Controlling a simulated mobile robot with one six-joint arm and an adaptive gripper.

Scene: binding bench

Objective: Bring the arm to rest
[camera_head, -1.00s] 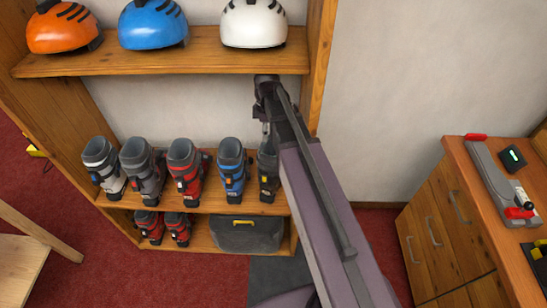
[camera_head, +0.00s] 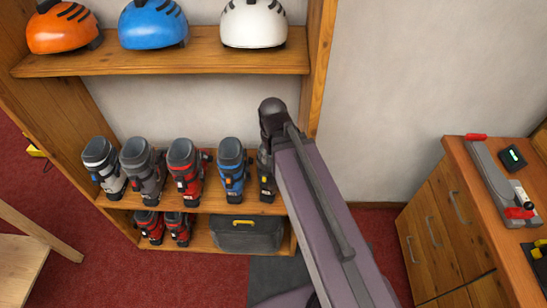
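My arm reaches up from the bottom of the head view toward the wooden shelf unit (camera_head: 160,63). Its far end is in front of the right side of the unit, between the upper and lower boards. My gripper's fingers are hidden behind the arm's end, so I cannot see whether they are open or shut, or hold anything. The arm covers part of the rightmost ski boot (camera_head: 265,172) on the lower shelf.
Ski boots (camera_head: 185,167) line the lower shelf, with a dark case (camera_head: 247,235) below. Helmets (camera_head: 153,25) sit above. A wooden cabinet (camera_head: 440,238) with a binding device (camera_head: 496,170) on top stands right. Bare wall lies between.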

